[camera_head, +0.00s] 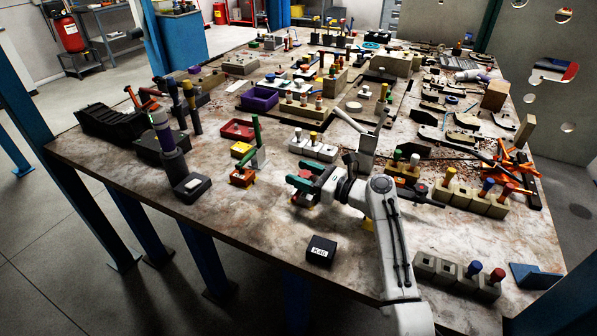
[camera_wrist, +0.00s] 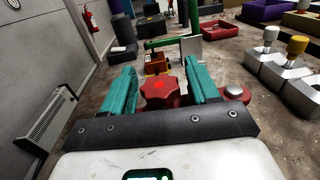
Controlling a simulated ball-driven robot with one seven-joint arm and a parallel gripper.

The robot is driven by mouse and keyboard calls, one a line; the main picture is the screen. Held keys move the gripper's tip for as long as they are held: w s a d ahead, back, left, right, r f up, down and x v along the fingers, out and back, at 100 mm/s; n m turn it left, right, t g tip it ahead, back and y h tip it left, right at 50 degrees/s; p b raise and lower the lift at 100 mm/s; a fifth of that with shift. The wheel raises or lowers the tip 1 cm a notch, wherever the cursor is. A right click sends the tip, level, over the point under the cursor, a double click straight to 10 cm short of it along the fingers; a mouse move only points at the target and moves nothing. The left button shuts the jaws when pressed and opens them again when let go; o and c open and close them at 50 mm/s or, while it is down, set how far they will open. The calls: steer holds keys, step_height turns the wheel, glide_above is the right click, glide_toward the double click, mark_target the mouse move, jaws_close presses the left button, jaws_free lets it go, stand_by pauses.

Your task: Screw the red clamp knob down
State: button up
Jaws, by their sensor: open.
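The red clamp knob (camera_wrist: 160,90), lobed with a flat top, sits between the two teal fingers of my gripper (camera_wrist: 159,68) in the wrist view. The fingers are open, one on each side of the knob, and a gap shows beside it. A red clamp part (camera_wrist: 240,94) with a round silver piece (camera_wrist: 233,90) shows just past the right finger. In the head view my gripper (camera_head: 303,180) is at the near side of the table, with red of the knob (camera_head: 305,174) showing between its fingers. The knob's stem and lower side are hidden.
A black labelled box (camera_head: 321,250) stands in front of my gripper. An orange-red block with a green handle (camera_head: 254,135) stands behind and left. Metal blocks with yellow and white knobs (camera_head: 313,147) stand behind. The table's front-left strip (camera_head: 230,220) is bare.

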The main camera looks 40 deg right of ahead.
steer(key=shift+w+a, duration=0.15)
steer(key=shift+w, duration=0.45)
steer(key=shift+c, duration=0.4)
steer(key=c, duration=0.8)
steer(key=shift+r+m+h+p, duration=0.2)
steer(key=shift+m+h+p, duration=0.1)
steer(key=shift+p, duration=0.4)
steer(key=m+h+p, duration=0.1)
steer(key=p, duration=0.1)
steer(key=shift+r+h+p, duration=0.15)
steer(key=shift+h+p, duration=0.15)
steer(key=shift+h, duration=0.1)
steer(key=m+h+p, duration=0.2)
steer(key=h+p, duration=0.1)
steer(key=shift+w+d+t, duration=0.1)
steer(key=shift+d+t, duration=0.1)
steer(key=shift+t, duration=0.1)
steer(key=shift+d+f+m+h+p, duration=0.25)
steer(key=shift+m+h+p, duration=0.2)
steer(key=shift+h, duration=0.45)
